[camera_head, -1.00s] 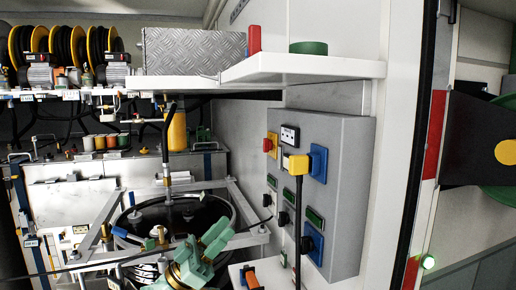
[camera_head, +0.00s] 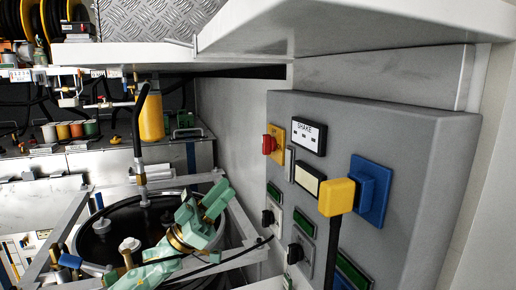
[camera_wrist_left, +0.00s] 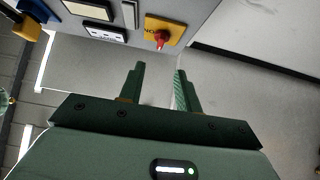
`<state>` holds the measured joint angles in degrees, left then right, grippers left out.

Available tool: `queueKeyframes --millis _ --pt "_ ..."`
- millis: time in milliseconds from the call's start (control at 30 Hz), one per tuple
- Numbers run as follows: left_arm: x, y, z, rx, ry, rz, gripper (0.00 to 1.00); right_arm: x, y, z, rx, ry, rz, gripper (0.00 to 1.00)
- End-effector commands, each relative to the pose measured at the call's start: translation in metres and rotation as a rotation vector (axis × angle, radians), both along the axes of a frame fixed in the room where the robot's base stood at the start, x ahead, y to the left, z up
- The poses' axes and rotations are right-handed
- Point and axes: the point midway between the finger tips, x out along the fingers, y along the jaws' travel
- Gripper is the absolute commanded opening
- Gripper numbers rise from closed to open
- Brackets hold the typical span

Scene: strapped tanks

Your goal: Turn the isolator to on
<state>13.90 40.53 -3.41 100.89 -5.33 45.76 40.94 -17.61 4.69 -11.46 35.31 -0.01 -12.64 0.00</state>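The isolator is a red knob (camera_head: 268,144) on a yellow plate (camera_head: 277,133), at the upper left of a grey control box (camera_head: 400,130). In the left wrist view the red knob (camera_wrist_left: 161,39) and its yellow plate (camera_wrist_left: 167,27) lie beyond the fingertips. Part of a label shows on the plate, too small to read fully. My left gripper (camera_head: 213,200) is green, lower left of the knob and apart from it. In the left wrist view its two fingers (camera_wrist_left: 158,76) stand apart with nothing between them. My right gripper is in neither view.
A white shelf (camera_head: 350,30) overhangs the box. A yellow plug (camera_head: 337,197) with a black cable sits in a blue socket (camera_head: 372,190) right of the isolator. Black knobs and green indicators lie lower. A round dark tank (camera_head: 110,240) in a frame stands below my gripper.

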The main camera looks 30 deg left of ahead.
Motion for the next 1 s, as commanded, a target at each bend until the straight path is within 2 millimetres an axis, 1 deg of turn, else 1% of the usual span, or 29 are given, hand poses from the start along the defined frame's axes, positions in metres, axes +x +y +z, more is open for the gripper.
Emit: queueKeyframes --millis 33,100,300,400,600,900,933,967,1000 --pt "0.006 -0.006 0.014 -0.001 -0.007 -0.001 0.34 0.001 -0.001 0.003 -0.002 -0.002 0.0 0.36" --pt "0.016 -0.015 0.027 -0.001 -0.008 -0.001 0.34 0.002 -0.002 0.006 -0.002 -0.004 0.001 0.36" --pt "0.042 -0.038 0.06 -0.001 -0.004 -0.001 0.34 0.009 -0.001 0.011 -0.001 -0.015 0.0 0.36" --pt "0.052 -0.046 0.072 0.0 -0.002 0.0 0.34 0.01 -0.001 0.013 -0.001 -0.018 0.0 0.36" --pt "0.062 -0.055 0.085 0.0 0.0 0.0 0.34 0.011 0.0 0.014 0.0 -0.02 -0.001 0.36" --pt "0.064 -0.057 0.086 0.001 0.001 0.0 0.34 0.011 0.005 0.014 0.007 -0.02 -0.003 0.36" --pt "0.064 -0.057 0.086 0.001 0.001 0.0 0.28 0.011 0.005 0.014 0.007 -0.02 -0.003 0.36" --pt "0.064 -0.057 0.086 0.001 0.001 0.0 0.2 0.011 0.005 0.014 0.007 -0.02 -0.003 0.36" --pt "0.064 -0.057 0.086 0.001 0.001 0.0 0.09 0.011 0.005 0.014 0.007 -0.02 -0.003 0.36"
